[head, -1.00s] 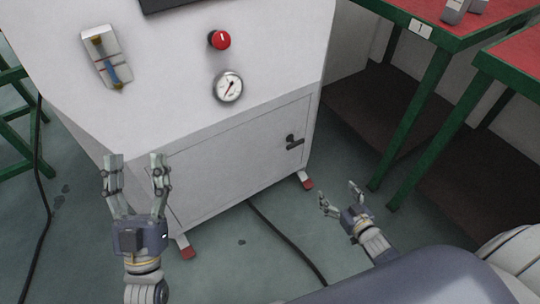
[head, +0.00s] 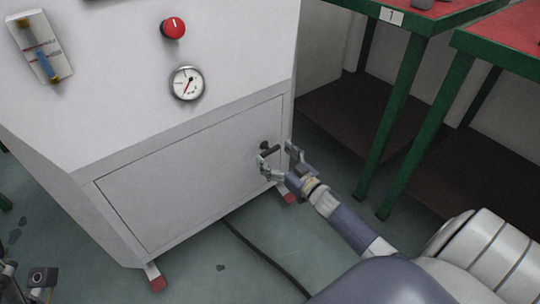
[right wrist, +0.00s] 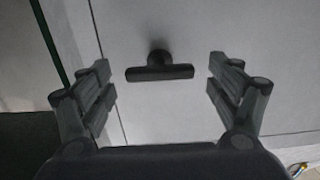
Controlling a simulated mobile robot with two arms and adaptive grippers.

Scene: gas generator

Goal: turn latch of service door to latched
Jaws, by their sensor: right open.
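The service door (head: 185,180) is the light grey lower panel of the white cabinet, and it looks shut. Its latch (head: 269,149) is a small black handle near the door's upper right corner. My right gripper (head: 277,155) is open at the latch, one finger on each side. In the right wrist view, the latch (right wrist: 160,73) is a horizontal black bar on a round stem. It lies between the open fingers (right wrist: 160,82), with a gap on both sides. My left gripper (head: 25,283) is only partly visible in the bottom left corner.
A red knob (head: 173,28), a round gauge (head: 187,83) and a flow indicator (head: 39,48) are on the cabinet above the door. Green-legged tables (head: 400,110) with red tops stand to the right. A black cable (head: 262,258) lies on the floor.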

